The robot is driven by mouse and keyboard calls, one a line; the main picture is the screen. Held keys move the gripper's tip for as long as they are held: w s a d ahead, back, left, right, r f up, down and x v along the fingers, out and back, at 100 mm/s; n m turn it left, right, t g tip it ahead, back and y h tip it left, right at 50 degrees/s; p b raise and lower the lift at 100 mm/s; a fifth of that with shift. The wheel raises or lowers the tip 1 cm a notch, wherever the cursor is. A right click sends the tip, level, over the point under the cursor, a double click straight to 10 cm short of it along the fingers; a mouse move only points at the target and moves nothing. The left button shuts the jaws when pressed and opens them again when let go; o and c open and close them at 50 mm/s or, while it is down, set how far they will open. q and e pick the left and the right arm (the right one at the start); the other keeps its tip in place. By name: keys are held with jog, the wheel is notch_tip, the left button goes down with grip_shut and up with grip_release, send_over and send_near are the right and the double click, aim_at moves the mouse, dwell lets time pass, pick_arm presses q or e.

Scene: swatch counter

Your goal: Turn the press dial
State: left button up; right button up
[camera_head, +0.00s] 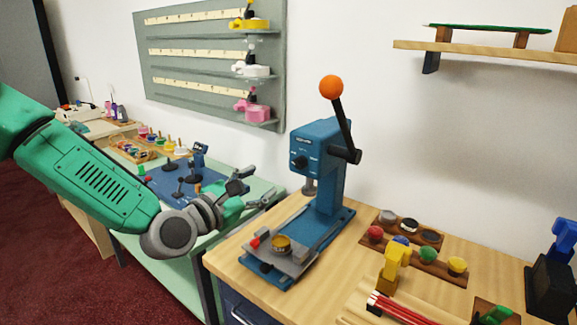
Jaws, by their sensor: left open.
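The blue press (325,175) stands on the wooden counter, with a black lever ending in an orange ball (331,87). Its small black dial (300,162) is on the upper front face, between small white markings too small to read. My left gripper (261,186) is open and empty. In the picture it is left of the press and slightly lower than the dial, apart from it. Nothing covers the dial. My right gripper is out of view.
A grey plate with a brass-coloured round piece (281,243) lies on the press base. Colored pots (428,254) and a yellow tool (394,265) sit to the right. A green side table (177,262) lies under my left arm.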

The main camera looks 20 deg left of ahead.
aim_at(295, 165)
pick_arm(q)
jog(key=w+d, duration=0.4)
jog(key=w, duration=0.1)
jog(key=w+d, duration=0.2)
jog(key=w, duration=0.1)
jog(key=shift+d+r+p, duration=0.1)
jog(key=shift+r+p, duration=0.15)
jog(key=shift+p, duration=0.1)
jog(key=shift+w+a+f, duration=0.1)
jog(key=shift+w+a, duration=0.2)
jog(key=shift+w, duration=0.2)
jog(key=shift+w+a+f, duration=0.1)
jog(key=shift+w+a, duration=0.2)
jog(key=shift+w, duration=0.2)
jog(key=shift+a, duration=0.45)
jog(key=shift+d+r, duration=0.1)
jog(key=shift+d, duration=0.65)
grip_shut()
jog(key=shift+d+r, duration=0.1)
jog(key=shift+d, duration=0.1)
jog(key=shift+a, duration=0.35)
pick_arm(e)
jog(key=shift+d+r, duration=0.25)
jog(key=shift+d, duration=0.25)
